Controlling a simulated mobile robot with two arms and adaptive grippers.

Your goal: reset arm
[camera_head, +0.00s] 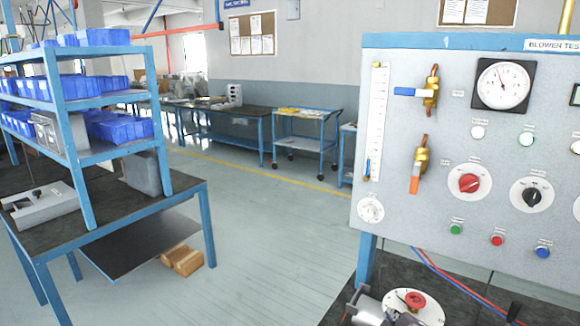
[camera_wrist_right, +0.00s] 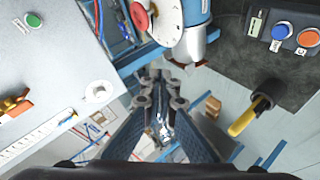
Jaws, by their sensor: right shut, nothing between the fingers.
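My right gripper (camera_wrist_right: 160,85) shows in the right wrist view, with its dark fingers together and nothing held between them. In that view it points towards the floor beside the bench, apart from the fittings around it. In the head view, grey and dark parts at the bottom edge are cut off, and I cannot clearly make out the fingers there. My left gripper is in neither view.
The blower test panel (camera_head: 455,130) stands at the right, with a gauge, valves and knobs. A red knob (camera_head: 414,298) sits on a white disc below it. A blue rack (camera_head: 100,50) with bins stands left. Open floor (camera_head: 270,250) lies between. A yellow handle (camera_wrist_right: 243,120) is near my right gripper.

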